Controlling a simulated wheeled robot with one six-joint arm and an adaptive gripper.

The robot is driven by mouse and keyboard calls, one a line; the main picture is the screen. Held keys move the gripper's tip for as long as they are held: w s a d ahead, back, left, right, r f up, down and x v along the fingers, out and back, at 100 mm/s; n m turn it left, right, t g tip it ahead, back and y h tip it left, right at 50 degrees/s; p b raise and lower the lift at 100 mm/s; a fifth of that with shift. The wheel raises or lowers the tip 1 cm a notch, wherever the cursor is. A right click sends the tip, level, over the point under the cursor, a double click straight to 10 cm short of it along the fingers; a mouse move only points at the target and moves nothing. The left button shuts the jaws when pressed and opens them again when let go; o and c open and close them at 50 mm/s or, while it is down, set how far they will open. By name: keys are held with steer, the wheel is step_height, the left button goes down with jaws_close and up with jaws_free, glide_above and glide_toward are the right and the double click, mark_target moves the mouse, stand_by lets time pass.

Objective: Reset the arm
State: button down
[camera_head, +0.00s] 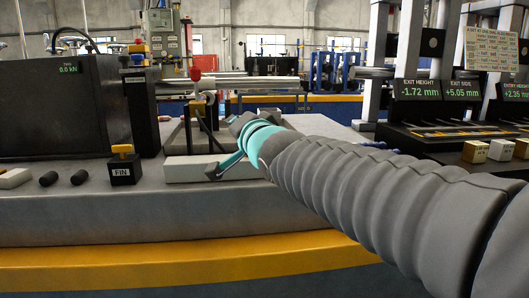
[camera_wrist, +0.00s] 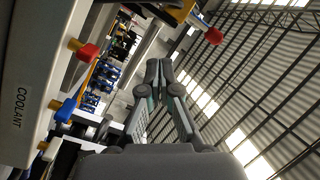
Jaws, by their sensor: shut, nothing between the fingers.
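My arm, in a grey ribbed sleeve, reaches in from the lower right of the head view. It ends in my teal and grey gripper (camera_head: 214,171), low over the grey bench (camera_head: 250,212) and in front of a pale block (camera_head: 185,168). I cannot tell whether it touches the block. In the wrist view, my gripper (camera_wrist: 159,70) is shut, its fingertips together with nothing between them. The wrist picture is tilted, with the roof beyond the fingers.
A dark box with a force display (camera_head: 68,69) and a black block marked FIN (camera_head: 122,172) stand left. Displays (camera_head: 416,90) and small blocks (camera_head: 475,151) are at right. The wrist view shows a COOLANT panel (camera_wrist: 20,108) and a red knob (camera_wrist: 88,53) close on the left.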

steer(key=s+d+f+n+g+h, duration=0.2)
steer(key=s+d+f, duration=0.15)
steer(key=f, duration=0.35)
steer(key=s+d+f+n+g+h, duration=0.2)
steer(key=s+d+f+g, duration=0.15)
steer(key=f, duration=0.35)
steer(key=s+d+f+n+g+h, duration=0.2)
steer(key=s+d+f, duration=0.1)
steer(key=d+f, duration=0.3)
steer(key=s+d+f+g+h, duration=0.1)
steer(key=s+d+f, duration=0.4)
steer(key=s, duration=0.3)
steer(key=s+d+f+g+h, duration=0.1)
steer(key=s+d+f+g, duration=0.1)
steer(key=s+d+f, duration=0.3)
steer(key=shift+s+f+m, duration=0.2)
steer(key=shift+s+m, duration=0.1)
steer(key=shift+s, duration=1.9)
